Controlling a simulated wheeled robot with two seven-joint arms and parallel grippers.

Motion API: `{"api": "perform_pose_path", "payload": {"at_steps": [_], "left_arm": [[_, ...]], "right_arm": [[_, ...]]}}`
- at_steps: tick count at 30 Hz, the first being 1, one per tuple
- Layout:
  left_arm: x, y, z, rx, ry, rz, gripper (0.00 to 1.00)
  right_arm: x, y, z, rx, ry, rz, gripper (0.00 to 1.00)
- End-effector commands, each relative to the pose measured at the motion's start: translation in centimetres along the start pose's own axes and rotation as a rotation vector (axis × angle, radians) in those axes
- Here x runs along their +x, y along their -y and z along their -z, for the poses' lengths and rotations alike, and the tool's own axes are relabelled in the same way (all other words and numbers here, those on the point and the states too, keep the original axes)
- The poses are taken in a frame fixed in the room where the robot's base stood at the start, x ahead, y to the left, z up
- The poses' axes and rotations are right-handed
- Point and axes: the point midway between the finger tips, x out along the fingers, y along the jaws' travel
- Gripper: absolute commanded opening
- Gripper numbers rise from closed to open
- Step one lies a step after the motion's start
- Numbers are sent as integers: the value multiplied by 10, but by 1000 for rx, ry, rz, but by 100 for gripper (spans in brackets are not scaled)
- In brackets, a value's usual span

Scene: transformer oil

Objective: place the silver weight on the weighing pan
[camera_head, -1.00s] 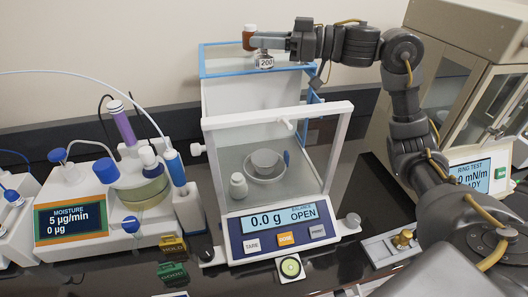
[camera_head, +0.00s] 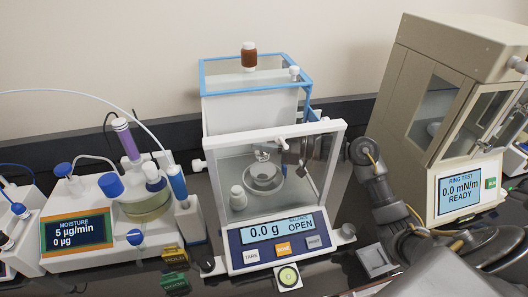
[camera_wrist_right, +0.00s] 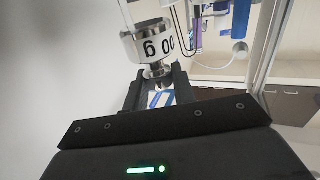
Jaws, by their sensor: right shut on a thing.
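The silver weight (camera_head: 262,155) is inside the balance, above the weighing pan (camera_head: 264,190), which bears a small grey bowl (camera_head: 263,173). My right gripper (camera_head: 277,147) reaches in from the right side and is shut on the weight. In the right wrist view the weight (camera_wrist_right: 152,45) has a white label ending in "00 g", and its knob sits between the fingertips (camera_wrist_right: 157,78). I cannot tell whether its underside touches the bowl. The balance display (camera_head: 270,230) reads 0.0 g and OPEN. My left gripper is not in view.
A small white bottle (camera_head: 238,198) stands inside the balance, left of the bowl. The balance's white frame (camera_head: 333,165) is close around my arm. The moisture meter (camera_head: 75,232) is left, the ring tester (camera_head: 462,190) right.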

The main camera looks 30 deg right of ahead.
Motion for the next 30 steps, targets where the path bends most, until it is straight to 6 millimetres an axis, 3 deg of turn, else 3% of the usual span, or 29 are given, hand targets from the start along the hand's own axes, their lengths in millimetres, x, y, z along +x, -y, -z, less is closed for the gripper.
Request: {"api": "perform_pose_path", "payload": {"at_steps": [5, 13, 26, 27, 30], "left_arm": [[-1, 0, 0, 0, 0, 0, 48], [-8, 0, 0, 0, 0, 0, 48], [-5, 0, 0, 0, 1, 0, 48], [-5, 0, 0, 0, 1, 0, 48], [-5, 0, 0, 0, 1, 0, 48]], "right_arm": [[0, 0, -5, 1, 0, 0, 0], [0, 0, -40, 2, 0, 0, 0], [0, 0, -47, -1, 0, 0, 0], [0, 0, -47, 0, 1, 1, 29], [0, 0, -47, 0, 1, 1, 42]]}}
